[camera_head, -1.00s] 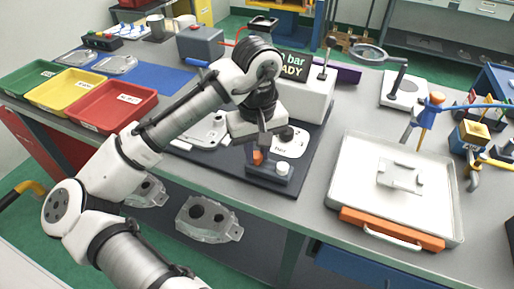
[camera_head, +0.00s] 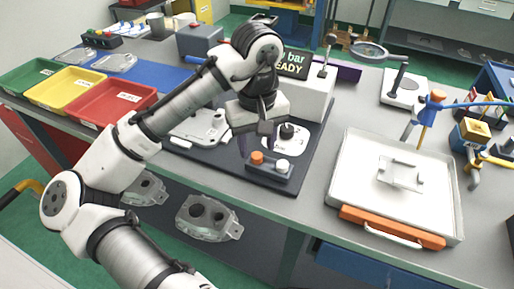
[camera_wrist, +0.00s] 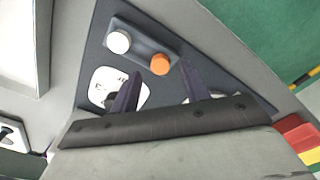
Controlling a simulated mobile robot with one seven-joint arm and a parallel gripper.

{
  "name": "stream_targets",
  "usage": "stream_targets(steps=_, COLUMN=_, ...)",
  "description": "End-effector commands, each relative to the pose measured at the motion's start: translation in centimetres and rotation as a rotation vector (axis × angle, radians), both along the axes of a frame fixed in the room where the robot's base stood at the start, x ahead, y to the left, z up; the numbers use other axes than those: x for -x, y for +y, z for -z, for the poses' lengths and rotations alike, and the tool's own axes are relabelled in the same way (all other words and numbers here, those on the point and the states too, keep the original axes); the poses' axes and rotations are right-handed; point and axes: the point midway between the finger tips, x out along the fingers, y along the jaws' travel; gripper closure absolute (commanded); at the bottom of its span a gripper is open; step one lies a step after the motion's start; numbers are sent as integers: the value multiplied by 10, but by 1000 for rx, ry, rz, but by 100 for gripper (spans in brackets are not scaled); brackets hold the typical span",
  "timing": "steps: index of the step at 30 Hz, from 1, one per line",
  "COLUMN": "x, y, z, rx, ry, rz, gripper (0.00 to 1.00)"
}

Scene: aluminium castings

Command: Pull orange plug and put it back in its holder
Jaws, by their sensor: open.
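The orange plug (camera_head: 257,158) stands in a dark holder block (camera_head: 268,175) at the front of the dark board, beside a white plug (camera_head: 282,165). In the wrist view the orange plug (camera_wrist: 160,64) and the white plug (camera_wrist: 118,42) sit side by side on the holder block (camera_wrist: 140,40). My gripper (camera_head: 265,132) is above and behind the orange plug, apart from it. In the wrist view my gripper (camera_wrist: 161,71) is open, its two dark fingers spread with nothing between them; the orange plug shows past the fingertips.
A black knob (camera_head: 287,131) stands on a white labelled plate behind the holder. A white tray (camera_head: 345,185) with a metal part (camera_head: 400,173) lies to the right. Metal castings (camera_head: 205,127) lie left.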

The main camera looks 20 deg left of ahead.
Motion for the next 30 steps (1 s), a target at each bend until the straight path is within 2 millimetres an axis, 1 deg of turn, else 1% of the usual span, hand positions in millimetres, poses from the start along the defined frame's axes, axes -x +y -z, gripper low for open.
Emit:
stream_targets(steps=1, x=0, y=1, z=-13, rx=-5, ry=-1, rz=-1, gripper=54)
stream_targets(steps=3, x=0, y=1, z=-30, rx=-6, ry=-2, rz=-2, gripper=54)
stream_targets(steps=9, x=0, y=1, z=-74, rx=-5, ry=-1, rz=-3, gripper=54)
stream_targets(steps=12, x=0, y=0, z=-92, rx=-4, ry=-1, rz=-1, gripper=54)
stream_targets(steps=15, x=0, y=1, z=-103, rx=-3, ry=0, rz=-1, gripper=54)
stream_targets(steps=21, x=0, y=0, z=-113, rx=-1, ry=1, rz=0, gripper=54)
stream_targets(steps=30, x=0, y=0, z=-113, rx=-1, ry=1, rz=0, gripper=54)
